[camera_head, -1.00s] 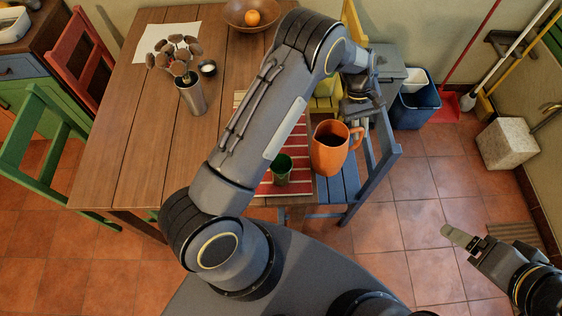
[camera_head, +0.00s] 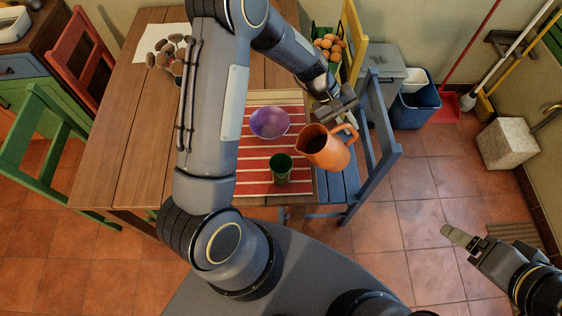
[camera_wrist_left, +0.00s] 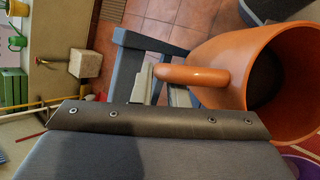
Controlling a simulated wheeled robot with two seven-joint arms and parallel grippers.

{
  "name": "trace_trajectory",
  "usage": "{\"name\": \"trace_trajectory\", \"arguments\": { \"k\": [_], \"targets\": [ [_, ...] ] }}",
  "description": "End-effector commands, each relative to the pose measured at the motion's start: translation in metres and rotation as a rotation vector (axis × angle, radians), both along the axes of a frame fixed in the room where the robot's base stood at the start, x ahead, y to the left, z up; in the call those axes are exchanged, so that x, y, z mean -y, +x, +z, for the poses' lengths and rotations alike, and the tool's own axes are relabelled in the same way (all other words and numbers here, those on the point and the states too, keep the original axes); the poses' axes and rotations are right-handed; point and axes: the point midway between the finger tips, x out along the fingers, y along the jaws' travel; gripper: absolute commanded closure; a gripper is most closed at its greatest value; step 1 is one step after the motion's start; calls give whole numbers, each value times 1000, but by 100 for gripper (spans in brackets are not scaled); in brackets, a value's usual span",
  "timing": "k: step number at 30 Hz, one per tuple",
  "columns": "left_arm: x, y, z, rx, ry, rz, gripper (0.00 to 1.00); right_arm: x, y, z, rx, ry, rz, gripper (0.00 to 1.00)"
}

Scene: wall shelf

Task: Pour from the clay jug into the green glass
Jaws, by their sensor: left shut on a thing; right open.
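The orange clay jug (camera_head: 324,150) is in the air by the table's right edge, tilted, with its dark mouth turned up and to the left. My left gripper (camera_head: 336,112) is shut on the jug, at its handle side. In the left wrist view the jug (camera_wrist_left: 225,58) fills the right side, with its handle toward the fingers. The green glass (camera_head: 281,168) stands upright on the red striped mat (camera_head: 250,160), left of and slightly below the jug in the picture, apart from it. My right gripper (camera_head: 462,240) is open and empty at the lower right, over the floor.
A purple bowl (camera_head: 269,123) is on the mat behind the glass. A blue chair (camera_head: 375,160) stands at the table's right edge, under the jug. A yellow chair (camera_head: 352,45) with a crate of round brown items is behind. My left arm covers the table's middle.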

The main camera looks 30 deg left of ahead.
Motion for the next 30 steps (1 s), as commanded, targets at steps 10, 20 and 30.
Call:
{"name": "trace_trajectory", "arguments": {
  "k": [10,20,30],
  "targets": [
    [-16,-15,5,129,-123,5,100,0,0,-13,0,0,0,22],
    [-22,-22,15,209,-199,0,100,0,0,-35,0,0,0,22],
    [-24,-24,19,234,-223,1,100,0,0,-42,0,0,0,22]
  ]
}}
